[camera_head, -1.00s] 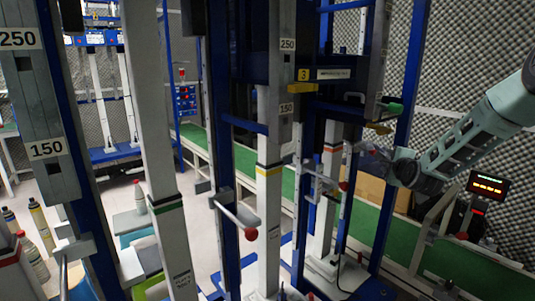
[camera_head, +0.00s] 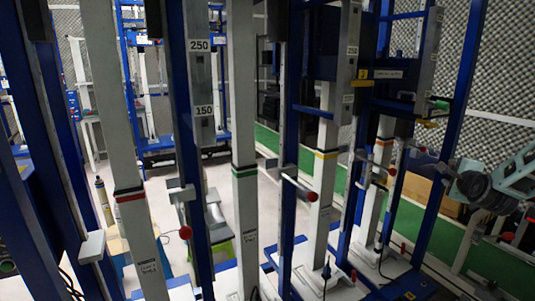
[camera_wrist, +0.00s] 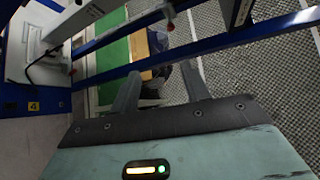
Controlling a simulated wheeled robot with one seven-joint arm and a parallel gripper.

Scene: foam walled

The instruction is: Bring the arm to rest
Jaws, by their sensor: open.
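My pale teal arm (camera_head: 505,178) comes in from the right edge of the head view, with its dark wrist part beside a blue upright. The fingers are small and hard to make out there. In the wrist view my gripper (camera_wrist: 160,78) is open, its two dark fingers spread apart. Nothing is held between them; a cardboard box and green surface show beyond. A blue rail (camera_wrist: 190,50) crosses the view near the fingertips; I cannot tell whether they touch.
White and blue uprights fill the head view, including a red-banded white post (camera_head: 130,205). A rod with a red ball end (camera_head: 312,196) sticks out. Grey foam walls (camera_head: 505,100) stand at right. Some pale floor is open between the posts.

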